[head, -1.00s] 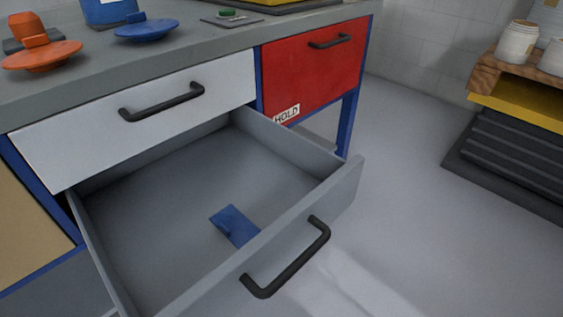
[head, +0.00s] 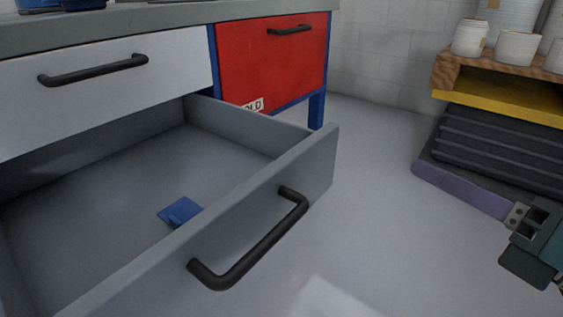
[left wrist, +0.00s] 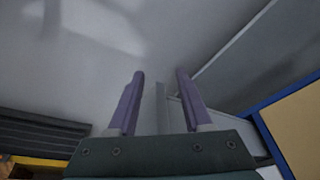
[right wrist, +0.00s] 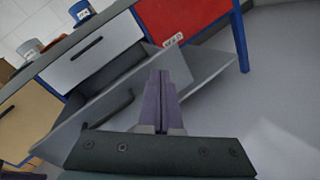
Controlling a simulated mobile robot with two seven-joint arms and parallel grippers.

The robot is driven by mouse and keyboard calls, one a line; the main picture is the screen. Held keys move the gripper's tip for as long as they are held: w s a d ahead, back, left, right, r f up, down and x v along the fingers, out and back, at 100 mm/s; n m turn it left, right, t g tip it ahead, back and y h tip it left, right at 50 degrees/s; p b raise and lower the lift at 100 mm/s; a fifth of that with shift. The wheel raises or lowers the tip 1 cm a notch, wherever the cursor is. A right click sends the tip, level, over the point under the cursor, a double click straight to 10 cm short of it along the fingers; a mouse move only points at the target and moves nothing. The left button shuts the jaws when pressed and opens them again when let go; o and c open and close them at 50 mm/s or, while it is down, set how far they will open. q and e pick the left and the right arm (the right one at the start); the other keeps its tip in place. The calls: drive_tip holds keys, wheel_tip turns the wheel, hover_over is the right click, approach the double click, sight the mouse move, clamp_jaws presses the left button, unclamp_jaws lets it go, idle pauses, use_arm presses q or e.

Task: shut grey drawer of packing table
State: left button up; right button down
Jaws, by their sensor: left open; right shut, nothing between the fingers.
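The grey drawer (head: 312,172) of the packing table (head: 213,70) stands pulled far out in the head view, below the white drawer. Its black handle (head: 250,248) is on the front face, and a blue item (head: 181,212) lies inside. My right gripper (head: 424,173) is shut and empty, to the right of the drawer front and apart from it. In the right wrist view its shut purple fingers (right wrist: 160,76) overlap the drawer (right wrist: 75,130). My left gripper (left wrist: 160,76) is outside the head view; its fingers are apart with nothing between them.
A white drawer (head: 100,95) and a red drawer (head: 270,70) with a partly hidden label look shut. At the right, a wooden shelf (head: 440,72) with white jars stands over a dark ribbed stack (head: 500,145). The floor (head: 370,220) before the drawer is clear.

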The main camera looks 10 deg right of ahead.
wheel_tip(320, 180, down, 3)
drive_tip(key=s+a+n+g+y+b, duration=0.25)
drive_tip(key=n+y, duration=0.25)
drive_tip(key=n, duration=0.5)
use_arm(q)
wheel_tip(320, 180, down, 6)
drive_tip(key=b, duration=0.2)
drive_tip(key=shift+f+b, duration=0.25)
drive_tip(key=shift+b, duration=0.1)
use_arm(e)
drive_tip(key=n, duration=0.1)
approach(291, 163)
drive_tip(key=shift+g+y, duration=0.25)
drive_tip(key=shift+y, duration=0.15)
drive_tip(key=x, duration=0.7)
drive_tip(key=shift+w+d, duration=0.15)
drive_tip(key=shift+d, duration=0.05)
